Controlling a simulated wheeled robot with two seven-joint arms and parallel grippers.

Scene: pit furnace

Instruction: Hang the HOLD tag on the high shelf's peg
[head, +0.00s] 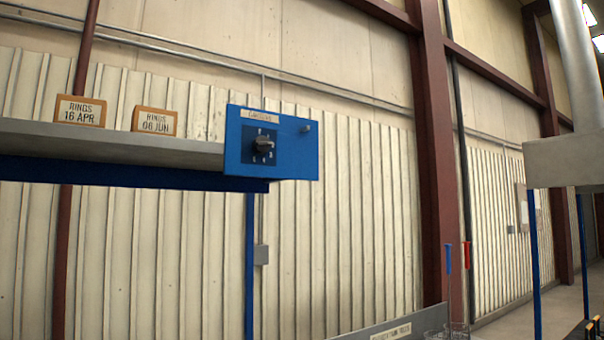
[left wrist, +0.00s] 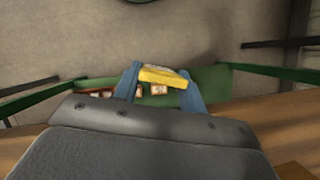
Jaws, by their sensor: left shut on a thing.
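The high shelf (head: 130,143) crosses the left of the head view. A blue panel (head: 292,165) with a dark dial is on its right end. A small grey peg (head: 307,128) sticks out at the panel's upper right, with nothing hanging on it. In the left wrist view my left gripper (left wrist: 161,73) has its blue fingers shut on a yellow piece, which looks like the HOLD tag (left wrist: 165,78). Its lettering cannot be read. My left gripper is outside the head view, so its distance from the peg cannot be told. My right gripper is in neither view.
Two boxes marked RINGS, one 16 APR (head: 80,111) and one 06 JUN (head: 154,122), stand on the shelf. A red-brown column (head: 437,150) rises to the right. Below the left gripper is a green surface (left wrist: 215,83) with several small pale-faced items.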

